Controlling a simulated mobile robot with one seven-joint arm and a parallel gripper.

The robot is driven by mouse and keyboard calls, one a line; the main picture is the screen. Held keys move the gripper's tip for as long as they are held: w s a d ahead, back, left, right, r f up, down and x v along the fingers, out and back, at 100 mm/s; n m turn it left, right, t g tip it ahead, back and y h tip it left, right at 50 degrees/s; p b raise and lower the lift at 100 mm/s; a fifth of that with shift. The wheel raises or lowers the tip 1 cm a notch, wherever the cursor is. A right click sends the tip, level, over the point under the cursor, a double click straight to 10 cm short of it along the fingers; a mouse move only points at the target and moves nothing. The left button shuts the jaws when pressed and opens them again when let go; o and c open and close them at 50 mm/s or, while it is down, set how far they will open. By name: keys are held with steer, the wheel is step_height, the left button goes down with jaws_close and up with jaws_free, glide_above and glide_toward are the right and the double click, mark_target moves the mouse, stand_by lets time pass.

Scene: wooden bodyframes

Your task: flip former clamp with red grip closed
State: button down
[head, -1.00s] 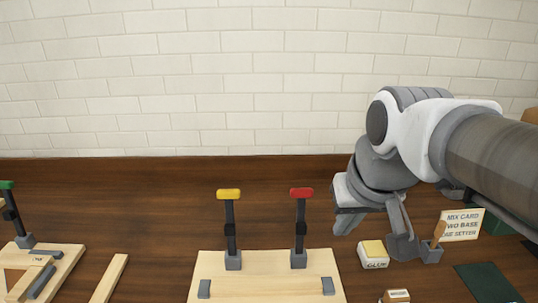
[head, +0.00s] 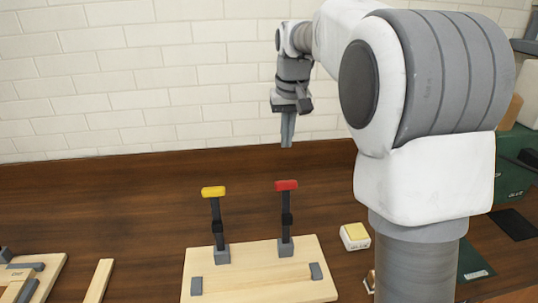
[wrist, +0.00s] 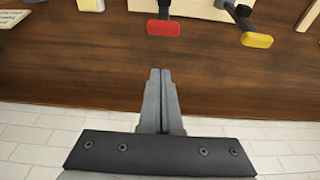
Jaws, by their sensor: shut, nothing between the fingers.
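The clamp with the red grip (head: 286,185) stands upright on the far edge of a light wooden board (head: 240,286). Its dark lever rises from a grey base. Beside it on the left stands a like clamp with a yellow grip (head: 213,191), also upright. My gripper (head: 287,146) points down above and behind the red grip, apart from it. In the wrist view my gripper (wrist: 160,72) is shut and empty, its fingertips a little below the red grip (wrist: 163,28) in the picture. The yellow grip (wrist: 257,40) is to the right there.
A yellow-topped white block (head: 355,236) stands right of the board. Another wooden frame (head: 50,272) and a loose wood strip (head: 98,282) lie at left. A brick wall (head: 150,85) rises behind the bench. My arm hides part of the right side.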

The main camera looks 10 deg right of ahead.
steer(key=shift+w+a+f, duration=0.1)
steer(key=shift+w+f, duration=0.2)
steer(key=shift+w, duration=0.35)
steer(key=shift+w+a+f, duration=0.1)
steer(key=shift+w+f, duration=0.15)
steer(key=shift+w, duration=0.35)
step_height(320, 180, down, 10)
steer(key=w, duration=0.2)
steer(key=shift+s+r+p, duration=0.25)
steer(key=shift+s+p, duration=0.05)
steer(key=shift+s, duration=0.85)
steer(key=shift+s+r+p, duration=0.2)
steer(key=shift+s+p, duration=0.1)
steer(key=shift+s, duration=0.8)
steer(key=shift+s, duration=0.1)
